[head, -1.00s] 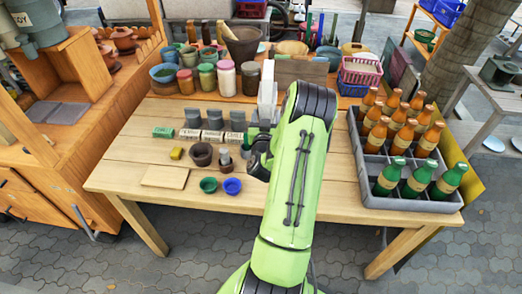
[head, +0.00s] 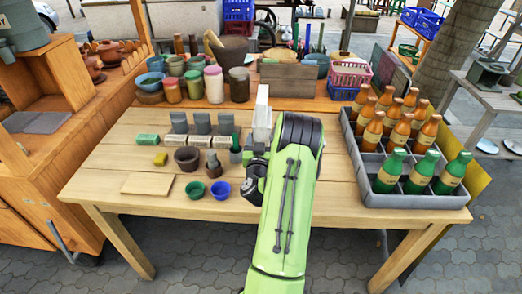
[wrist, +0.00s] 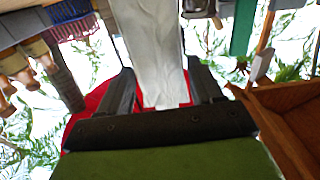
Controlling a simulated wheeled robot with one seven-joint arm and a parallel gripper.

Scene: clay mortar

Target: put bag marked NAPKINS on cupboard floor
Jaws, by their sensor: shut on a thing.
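My gripper (wrist: 160,68) is shut on a tall white thing, probably the bag (wrist: 150,40). In the head view the white bag (head: 262,108) stands upright above my gripper (head: 256,152), over the middle of the wooden table. No NAPKINS marking can be read. In the wrist view its lower end sits between the two dark fingers, with something red behind. The orange wooden cabinet (head: 25,190) at the left may be the cupboard; its floor cannot be made out.
A grey crate (head: 415,201) of orange and green bottles stands right on the table (head: 120,160). Left of my arm are small pots, grey blocks and a board (head: 147,184). Jars and a pink basket (head: 351,73) line the back. Paved ground (head: 190,250) shows in front.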

